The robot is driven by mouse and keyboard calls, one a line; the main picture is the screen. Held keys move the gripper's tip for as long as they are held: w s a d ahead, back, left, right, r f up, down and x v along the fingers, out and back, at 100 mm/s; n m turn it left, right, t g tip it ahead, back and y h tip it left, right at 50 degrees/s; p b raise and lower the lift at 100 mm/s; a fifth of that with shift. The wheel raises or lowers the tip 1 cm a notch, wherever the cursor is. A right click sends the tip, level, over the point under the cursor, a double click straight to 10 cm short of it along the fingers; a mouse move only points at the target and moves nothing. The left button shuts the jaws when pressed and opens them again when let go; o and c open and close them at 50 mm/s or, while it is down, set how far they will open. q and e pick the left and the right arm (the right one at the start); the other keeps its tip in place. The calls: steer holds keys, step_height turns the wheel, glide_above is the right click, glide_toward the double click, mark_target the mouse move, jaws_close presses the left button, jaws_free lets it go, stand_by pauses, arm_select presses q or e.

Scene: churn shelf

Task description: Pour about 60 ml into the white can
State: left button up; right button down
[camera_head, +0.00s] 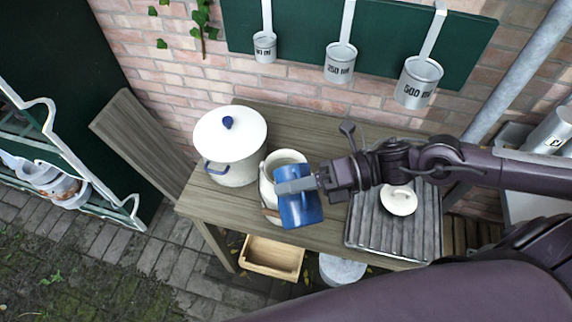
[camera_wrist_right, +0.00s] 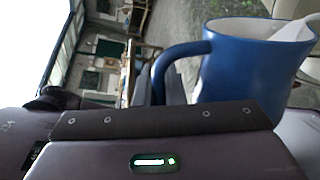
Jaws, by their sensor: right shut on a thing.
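A blue mug (camera_head: 302,210) is held by my right gripper (camera_head: 292,186), which is shut on it. The mug is tilted over the front of the open white can (camera_head: 283,158) and hides part of it. In the right wrist view the mug (camera_wrist_right: 245,75) shows its handle and a pale inside; I cannot tell how much liquid it holds or whether any is flowing. The can stands upright on the wooden bench (camera_head: 295,118). A small white lid (camera_head: 398,201) lies apart from it on the ridged tray. My left gripper is out of view.
A lidded white pot (camera_head: 230,150) with blue knob and handle stands left of the can. The ridged grey tray (camera_head: 370,225) is at right. Measuring cups (camera_head: 338,65) hang from a green board behind. A wooden box (camera_head: 270,258) and grey round thing (camera_head: 341,269) are below.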

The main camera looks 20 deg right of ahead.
mark_target(297, 226)
steer(key=shift+w+r, duration=0.25)
stand_by(0.8)
steer(key=s+f+n, duration=0.2)
steer(key=s, duration=0.1)
steer(key=shift+s+a+f+n+t, duration=0.1)
steer(key=shift+a+n+t, duration=0.05)
steer(key=shift+n+t, duration=0.25)
steer(key=shift+s+f+n+b, duration=0.2)
steer(key=shift+f+n+b, duration=0.1)
steer(key=shift+f+b, duration=0.3)
steer(key=shift+s+f+n+b, duration=0.15)
steer(key=shift+f+n+b, duration=0.15)
steer(key=shift+f+b, duration=0.3)
steer(key=shift+s+a+n, duration=0.1)
steer(key=shift+s+n, duration=0.15)
steer(key=shift+n, duration=0.05)
steer(key=shift+y, duration=0.3)
steer(key=shift+s+f+n+t+b, duration=0.2)
steer(key=shift+f+n+t+b, duration=0.1)
steer(key=shift+f+n+b, duration=0.25)
steer(key=shift+s, duration=0.25)
